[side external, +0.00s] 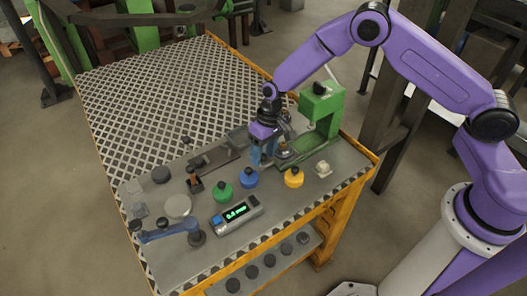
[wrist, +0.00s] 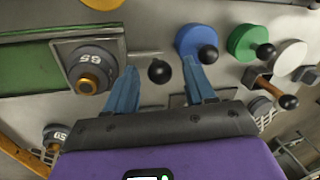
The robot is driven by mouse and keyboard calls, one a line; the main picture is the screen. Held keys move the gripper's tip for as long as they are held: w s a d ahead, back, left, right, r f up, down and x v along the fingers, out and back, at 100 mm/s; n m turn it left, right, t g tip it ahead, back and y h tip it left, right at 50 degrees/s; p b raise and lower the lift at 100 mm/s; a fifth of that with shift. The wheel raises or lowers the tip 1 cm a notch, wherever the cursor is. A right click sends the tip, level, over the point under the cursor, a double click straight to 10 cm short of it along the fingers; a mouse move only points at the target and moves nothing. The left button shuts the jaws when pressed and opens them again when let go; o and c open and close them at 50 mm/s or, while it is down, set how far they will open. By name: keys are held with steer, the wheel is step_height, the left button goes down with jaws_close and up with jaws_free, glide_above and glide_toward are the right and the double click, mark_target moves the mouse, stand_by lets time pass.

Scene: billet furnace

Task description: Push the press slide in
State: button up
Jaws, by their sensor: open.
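The green press (side external: 322,108) stands at the table's right back corner, with its green bed (wrist: 28,70) at the left in the wrist view. A grey slide plate (wrist: 62,50) sits at the end of this bed and carries a round weight marked 65 (wrist: 88,68). A black ball knob (wrist: 159,71) shows beside the plate, between my fingers. I cannot tell whether the fingers touch it. My gripper (side external: 264,160) is open and points down in front of the press, its blue fingertips (wrist: 160,66) apart. The slide is partly hidden by the gripper in the side view.
A yellow knob (side external: 293,178), a blue knob (side external: 249,178) and a green knob (side external: 222,192) stand along the front. A display box (side external: 238,214) and a blue lever (side external: 168,233) lie farther left. The perforated table area (side external: 160,90) behind is clear.

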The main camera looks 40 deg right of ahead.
mark_target(272, 160)
jaws_close()
steer(key=shift+d, duration=1.9)
jaws_free()
steer(key=d+r, duration=0.3)
steer(key=r, duration=1.4)
steer(key=shift+w+d, duration=0.15)
steer(key=shift+w, duration=0.15)
